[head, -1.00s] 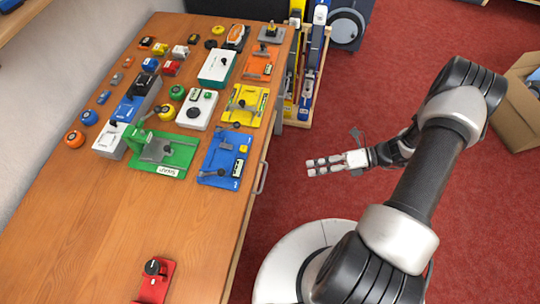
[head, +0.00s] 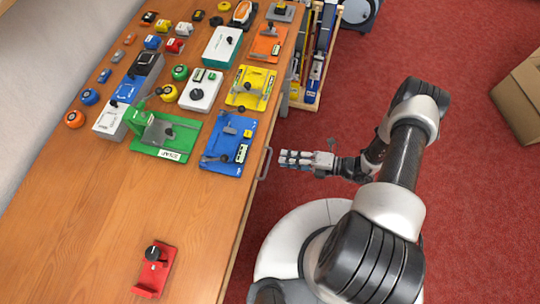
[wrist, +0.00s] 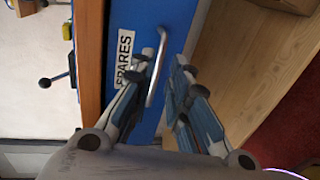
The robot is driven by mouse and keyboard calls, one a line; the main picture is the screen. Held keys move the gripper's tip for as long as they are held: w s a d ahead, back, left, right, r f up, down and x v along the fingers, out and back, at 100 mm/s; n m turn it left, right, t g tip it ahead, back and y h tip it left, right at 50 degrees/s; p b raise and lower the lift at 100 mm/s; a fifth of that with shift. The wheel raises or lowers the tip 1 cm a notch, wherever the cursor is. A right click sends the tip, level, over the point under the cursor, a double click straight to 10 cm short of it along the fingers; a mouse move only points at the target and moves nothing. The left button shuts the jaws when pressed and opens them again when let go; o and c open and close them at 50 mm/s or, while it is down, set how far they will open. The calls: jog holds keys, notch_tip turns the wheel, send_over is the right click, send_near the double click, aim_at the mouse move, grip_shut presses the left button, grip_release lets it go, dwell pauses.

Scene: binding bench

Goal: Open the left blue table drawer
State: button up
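The blue drawer (wrist: 145,18) shows in the wrist view with a white label reading SPARES; its front is sideways in the picture. A pale curved handle (wrist: 160,48) runs along it. My gripper (wrist: 160,78) is open, with one finger on each side of the handle's lower part; I cannot tell whether either finger touches it. In the head view the handle (head: 265,163) sticks out from the table's right edge. There my gripper (head: 283,159) is just right of it. The drawer's front is hidden in the head view.
The wooden table (head: 110,210) carries several coloured fixtures, including a blue one (head: 228,143) near the handle and a red one (head: 155,270) at the front.

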aim_at(270, 156)
jog(key=x, duration=0.7)
jog(key=shift+b, duration=0.35)
jog(key=shift+c, duration=0.5)
grip_shut()
